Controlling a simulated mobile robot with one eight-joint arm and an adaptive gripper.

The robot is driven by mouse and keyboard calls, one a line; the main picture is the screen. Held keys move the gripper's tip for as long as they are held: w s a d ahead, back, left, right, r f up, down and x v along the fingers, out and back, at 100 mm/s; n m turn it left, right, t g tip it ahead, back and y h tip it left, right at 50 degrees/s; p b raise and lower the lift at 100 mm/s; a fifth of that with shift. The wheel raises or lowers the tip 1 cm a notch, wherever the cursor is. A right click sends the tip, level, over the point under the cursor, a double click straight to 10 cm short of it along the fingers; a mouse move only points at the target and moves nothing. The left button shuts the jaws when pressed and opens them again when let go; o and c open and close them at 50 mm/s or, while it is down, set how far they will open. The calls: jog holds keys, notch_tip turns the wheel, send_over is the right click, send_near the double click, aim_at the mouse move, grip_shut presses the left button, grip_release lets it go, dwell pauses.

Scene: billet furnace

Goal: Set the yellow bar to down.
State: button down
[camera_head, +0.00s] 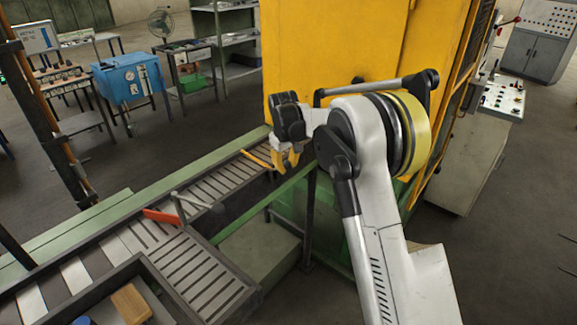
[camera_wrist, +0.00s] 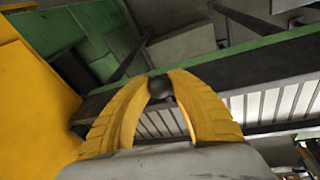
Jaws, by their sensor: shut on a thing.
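The yellow bar (camera_head: 257,160) is a thin bar lying low across the slatted conveyor, left of my gripper, sloping slightly down to the right in the head view. My gripper (camera_head: 286,168) has yellow fingers and is beside the bar's right end, at the conveyor's edge. In the wrist view my gripper (camera_wrist: 158,92) is shut on a dark round knob (camera_wrist: 158,86) between its fingertips. The bar itself cannot be made out in the wrist view. Whether the knob joins the bar is hidden.
An orange-red bar (camera_head: 160,216) with a grey lever (camera_head: 180,207) stands nearer on the conveyor (camera_head: 212,194). A big yellow furnace housing (camera_head: 335,45) stands right behind my gripper. A control cabinet (camera_head: 466,135) is at the right. Open floor lies left of the conveyor.

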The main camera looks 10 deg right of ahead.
jog(key=shift+w+a+r, duration=0.2)
jog(key=shift+w+r, duration=0.15)
jog(key=shift+r, duration=0.05)
dwell(0.4)
jog(key=c, duration=1.1)
grip_release()
jog(key=shift+c, duration=0.2)
jog(key=d+v, duration=0.1)
jog(key=v, duration=1.1)
jog(key=shift+s+a, duration=0.15)
jog(key=shift+a, duration=0.3)
